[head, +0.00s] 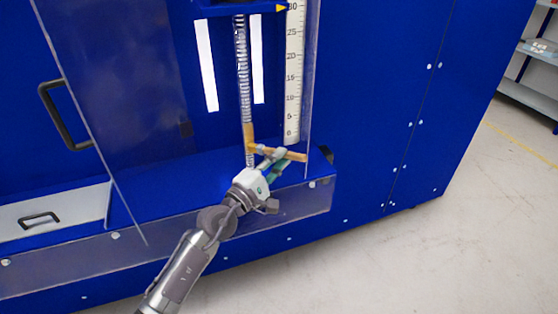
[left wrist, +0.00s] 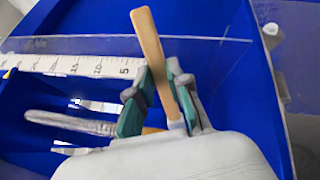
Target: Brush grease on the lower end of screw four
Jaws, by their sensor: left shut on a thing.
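A tall threaded screw (head: 243,70) stands upright in the blue machine's recess. A tan stretch (head: 249,136) shows at its lower part, and I cannot tell whether it is grease or part of the brush. My left gripper (head: 272,160) is shut on a brush with a flat tan wooden handle (head: 292,155), right beside the screw's lower end. In the left wrist view the handle (left wrist: 150,45) sticks up between the green-padded fingers (left wrist: 160,105). The screw (left wrist: 70,122) lies beyond the fingers there. The brush's contact with the screw is hidden. My right gripper is not in view.
A white scale (head: 292,80) stands right of the screw. Clear panels (head: 110,100) border the recess at left, and a low clear strip (head: 290,208) runs along the front. A drawer (head: 50,215) with a black handle is at left. Open floor (head: 450,250) lies right.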

